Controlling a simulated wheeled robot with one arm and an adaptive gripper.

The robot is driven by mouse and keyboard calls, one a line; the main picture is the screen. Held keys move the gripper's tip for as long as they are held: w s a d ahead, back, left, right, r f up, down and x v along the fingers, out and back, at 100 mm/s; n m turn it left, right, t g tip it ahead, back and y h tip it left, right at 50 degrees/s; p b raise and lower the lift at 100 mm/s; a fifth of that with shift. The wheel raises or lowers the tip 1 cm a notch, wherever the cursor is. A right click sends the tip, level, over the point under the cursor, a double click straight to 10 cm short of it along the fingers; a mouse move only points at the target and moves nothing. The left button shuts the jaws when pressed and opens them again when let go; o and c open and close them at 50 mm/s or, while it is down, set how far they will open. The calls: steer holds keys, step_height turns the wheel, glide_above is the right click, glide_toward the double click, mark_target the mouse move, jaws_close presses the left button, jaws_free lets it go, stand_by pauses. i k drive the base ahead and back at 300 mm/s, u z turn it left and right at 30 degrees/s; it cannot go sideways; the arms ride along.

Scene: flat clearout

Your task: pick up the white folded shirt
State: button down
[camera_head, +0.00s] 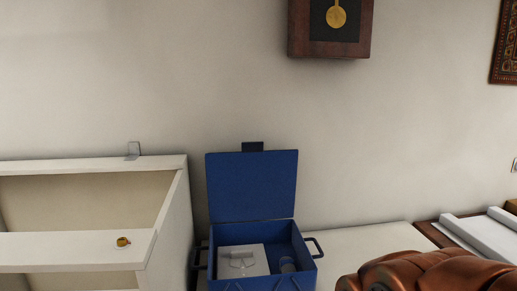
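A white, flat, squarish thing (243,262) lies inside an open blue box (251,185) at the bottom centre. It has a collar-like mark near its top and looks like a folded white shirt, but it is small and I cannot be certain. The box's front wall hides its lower part. My gripper is not in view.
White shelving (173,225) stands left of the box, with a small yellowish item (123,242) on it. A glossy copper-brown shape (430,272) fills the bottom right. A pale surface (350,240) lies right of the box. A pendulum clock (330,28) hangs above.

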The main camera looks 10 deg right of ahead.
mark_target(240, 261)
steer(key=z, duration=0.9)
steer(key=i, duration=0.85)
steer(key=u, duration=2.4)
